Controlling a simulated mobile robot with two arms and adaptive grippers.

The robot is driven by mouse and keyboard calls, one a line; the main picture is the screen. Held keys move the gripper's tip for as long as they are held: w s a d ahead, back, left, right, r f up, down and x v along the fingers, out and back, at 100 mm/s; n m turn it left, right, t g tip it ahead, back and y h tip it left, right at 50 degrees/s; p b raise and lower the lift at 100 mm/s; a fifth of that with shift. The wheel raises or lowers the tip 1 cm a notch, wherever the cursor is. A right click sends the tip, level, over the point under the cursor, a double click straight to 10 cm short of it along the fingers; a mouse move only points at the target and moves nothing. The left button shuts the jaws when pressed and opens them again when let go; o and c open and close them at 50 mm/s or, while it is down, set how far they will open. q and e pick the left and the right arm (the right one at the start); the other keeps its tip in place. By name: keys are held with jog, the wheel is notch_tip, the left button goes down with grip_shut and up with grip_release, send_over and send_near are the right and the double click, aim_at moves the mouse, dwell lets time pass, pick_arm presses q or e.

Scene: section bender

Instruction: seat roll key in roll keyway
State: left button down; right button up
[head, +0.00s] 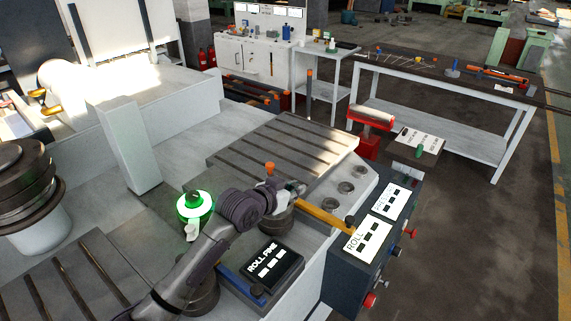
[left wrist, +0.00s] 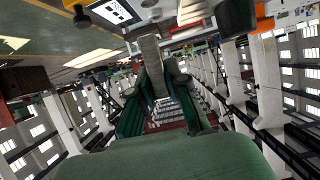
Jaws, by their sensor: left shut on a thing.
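My left arm comes in from the lower left in the head view. Its gripper (head: 292,189) is over a dark round roll shaft (head: 277,222) at the front edge of the machine bed. In the left wrist view the gripper (left wrist: 156,75) is shut on a flat grey bar, the roll key (left wrist: 152,62), which stands out beyond the fingertips. The key is too small to make out in the head view. I cannot make out the roll keyway in either view, nor tell whether the key touches it. My right gripper is not in view.
An orange bar (head: 325,216) lies just right of the gripper. A post with a green glowing ring (head: 195,206) is close to my arm. The slotted plate (head: 285,143) behind is clear.

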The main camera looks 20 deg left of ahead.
pick_arm(q)
jog(key=w+a+r, duration=0.2)
jog(key=w+a, duration=0.1)
jog(key=a, duration=0.1)
jog(key=shift+w+d+f+b, duration=0.15)
jog(key=shift+f+b, duration=0.55)
jog(key=shift+f, duration=0.8)
jog(key=shift+s+d+f+b, duration=0.15)
jog(key=shift+f+b, duration=0.5)
jog(key=shift+f, duration=0.85)
jog(key=shift+w, duration=0.1)
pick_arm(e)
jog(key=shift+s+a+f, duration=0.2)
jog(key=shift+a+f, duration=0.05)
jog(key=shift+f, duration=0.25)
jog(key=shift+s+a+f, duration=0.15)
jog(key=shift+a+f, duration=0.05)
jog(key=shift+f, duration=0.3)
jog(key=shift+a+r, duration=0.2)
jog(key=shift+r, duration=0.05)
pick_arm(q)
jog(key=shift+p, duration=0.65)
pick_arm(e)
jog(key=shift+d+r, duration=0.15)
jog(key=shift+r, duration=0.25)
